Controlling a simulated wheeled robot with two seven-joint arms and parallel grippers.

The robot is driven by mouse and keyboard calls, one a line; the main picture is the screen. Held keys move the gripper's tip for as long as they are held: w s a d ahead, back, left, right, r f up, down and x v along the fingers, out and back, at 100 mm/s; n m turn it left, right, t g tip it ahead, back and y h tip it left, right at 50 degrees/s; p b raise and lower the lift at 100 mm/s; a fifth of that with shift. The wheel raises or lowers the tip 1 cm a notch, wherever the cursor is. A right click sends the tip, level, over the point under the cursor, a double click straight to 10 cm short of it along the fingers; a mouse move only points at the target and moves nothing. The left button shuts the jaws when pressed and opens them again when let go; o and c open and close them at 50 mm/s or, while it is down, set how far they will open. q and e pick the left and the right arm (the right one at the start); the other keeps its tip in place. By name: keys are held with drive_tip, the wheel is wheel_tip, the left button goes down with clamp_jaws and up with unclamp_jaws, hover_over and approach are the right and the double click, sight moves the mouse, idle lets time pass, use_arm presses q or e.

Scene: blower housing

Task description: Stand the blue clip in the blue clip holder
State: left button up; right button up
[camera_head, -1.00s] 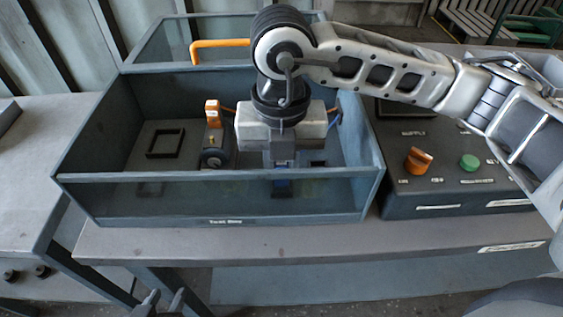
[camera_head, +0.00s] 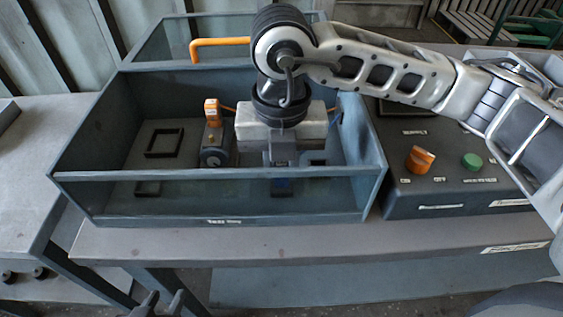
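The blue clip (camera_head: 282,186) shows as a small dark blue patch through the bay's clear front wall. My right gripper (camera_head: 282,178), whose arm comes in from the right, points straight down into the bay above it. Its fingers look close together around the clip, low near the bay floor; the tips are blurred by the front wall. I cannot make out the blue clip holder under the gripper, nor whether the clip touches it. My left gripper (camera_head: 164,302) is at the bottom edge, below the bench front, with its dark fingertips apart and nothing between them.
The open bay (camera_head: 210,177) has raised walls. Inside stand an orange clip (camera_head: 212,110) on a dark gauge block (camera_head: 213,145), a square black frame (camera_head: 164,143) and a small dark holder (camera_head: 148,188). A control box (camera_head: 450,185) with an orange knob stands right of it.

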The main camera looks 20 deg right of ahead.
use_arm(q)
drive_tip(key=shift+f, duration=0.35)
use_arm(e)
drive_tip(key=shift+f, duration=0.15)
use_arm(q)
drive_tip(key=shift+s+f+b, duration=0.15)
drive_tip(key=shift+f+b, duration=0.55)
drive_tip(key=shift+b, duration=0.05)
use_arm(e)
drive_tip(key=shift+f, duration=0.6)
